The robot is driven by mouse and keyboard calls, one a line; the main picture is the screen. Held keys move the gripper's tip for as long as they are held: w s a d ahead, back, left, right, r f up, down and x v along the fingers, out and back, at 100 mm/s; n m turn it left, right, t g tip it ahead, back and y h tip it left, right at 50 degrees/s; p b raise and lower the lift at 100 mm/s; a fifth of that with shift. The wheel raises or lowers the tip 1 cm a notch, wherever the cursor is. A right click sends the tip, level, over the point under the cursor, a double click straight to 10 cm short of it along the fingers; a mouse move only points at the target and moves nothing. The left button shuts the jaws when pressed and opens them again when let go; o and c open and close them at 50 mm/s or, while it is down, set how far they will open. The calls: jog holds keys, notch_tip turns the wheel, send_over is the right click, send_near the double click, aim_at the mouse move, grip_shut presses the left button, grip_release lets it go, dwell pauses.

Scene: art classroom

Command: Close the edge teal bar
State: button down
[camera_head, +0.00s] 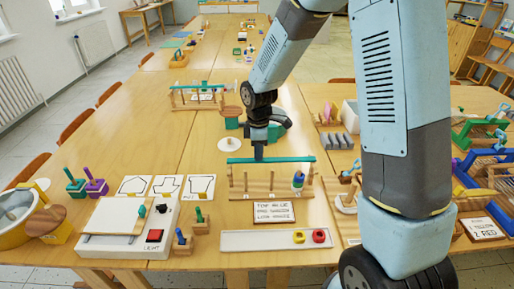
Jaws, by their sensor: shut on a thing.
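A long teal bar (290,159) lies level along the top of a wooden peg rack (245,194) near the front edge of the table. Several upright pegs stand below it, and colored rings (298,180) are stacked on a peg toward the right end. My gripper (259,157) points down at the bar left of its middle, and is shut on it. The arm comes in from the upper right. The fingertips are small and dark, so their exact contact with the bar is hard to make out.
A second rack with a teal bar (190,86) stands farther back. In front are a lettered card (273,212) and a white tray (240,239) with yellow and red rings. A light box (125,247) stands at left.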

jog(key=s, duration=0.4)
jog(key=shift+s, duration=0.15)
jog(key=c, duration=1.2)
grip_release()
jog(key=shift+o, duration=0.2)
notch_tip(320, 180, up, 14)
jog(key=shift+f, duration=0.15)
